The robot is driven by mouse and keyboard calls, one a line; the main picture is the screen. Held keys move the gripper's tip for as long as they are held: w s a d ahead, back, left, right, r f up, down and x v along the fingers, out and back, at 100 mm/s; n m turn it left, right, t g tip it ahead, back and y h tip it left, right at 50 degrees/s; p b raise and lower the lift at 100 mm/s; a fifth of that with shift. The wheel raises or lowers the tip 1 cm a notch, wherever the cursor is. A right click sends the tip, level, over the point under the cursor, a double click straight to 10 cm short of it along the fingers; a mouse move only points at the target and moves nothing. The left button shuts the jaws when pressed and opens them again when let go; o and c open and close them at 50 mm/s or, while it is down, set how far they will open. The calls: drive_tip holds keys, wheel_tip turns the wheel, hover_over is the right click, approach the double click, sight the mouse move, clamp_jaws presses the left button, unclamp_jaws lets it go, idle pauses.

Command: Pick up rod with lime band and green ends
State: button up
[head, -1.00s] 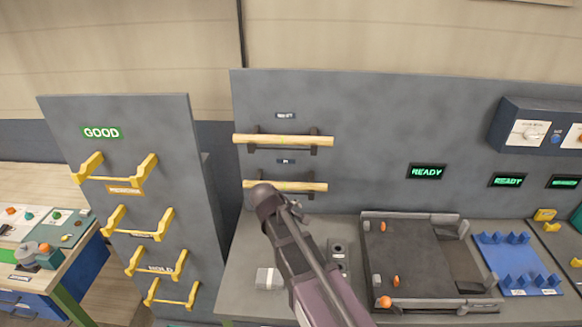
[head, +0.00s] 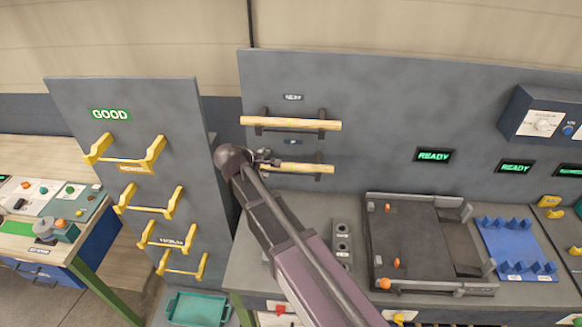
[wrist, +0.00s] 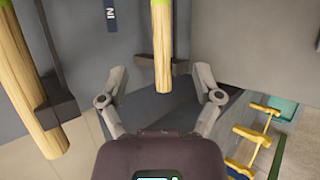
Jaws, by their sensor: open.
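Two pale wooden rods lie level on dark brackets on the grey wall panel: an upper rod (head: 290,124) and a lower rod (head: 300,168) beneath the small IN label. In the wrist view the lower rod (wrist: 162,50) is in the middle, with a faint lime tint near the top edge. The upper rod (wrist: 32,85) is at the left. I cannot make out green ends on either. My gripper (head: 266,158) is by the lower rod's left end. In the wrist view my gripper (wrist: 158,78) is open and empty, with that rod's end showing between its fingertips.
A dark bracket (wrist: 150,67) crosses behind the lower rod close to the fingers. A GOOD panel (head: 75,105) with several yellow holders stands left. Below are a bench with a dark tray (head: 405,240), a blue fixture (head: 515,248) and a teal bin (head: 198,308).

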drive_tip(key=b, duration=0.5)
approach(286, 167)
drive_tip(key=x, duration=0.4)
drive_tip(key=shift+w+a, duration=0.1)
drive_tip(key=shift+a, duration=0.1)
drive_tip(key=shift+w+d+f, duration=0.3)
drive_tip(key=shift+w+f, duration=0.05)
drive_tip(key=shift+w, duration=0.1)
drive_tip(key=b+x, duration=0.3)
drive_tip(key=shift+d+f, duration=0.15)
drive_tip(key=shift+f, duration=0.2)
drive_tip(key=shift+b+x, duration=0.4)
drive_tip(key=shift+x, duration=0.4)
drive_tip(key=shift+w+r, duration=0.1)
drive_tip(key=shift+r, duration=0.05)
clamp_jaws()
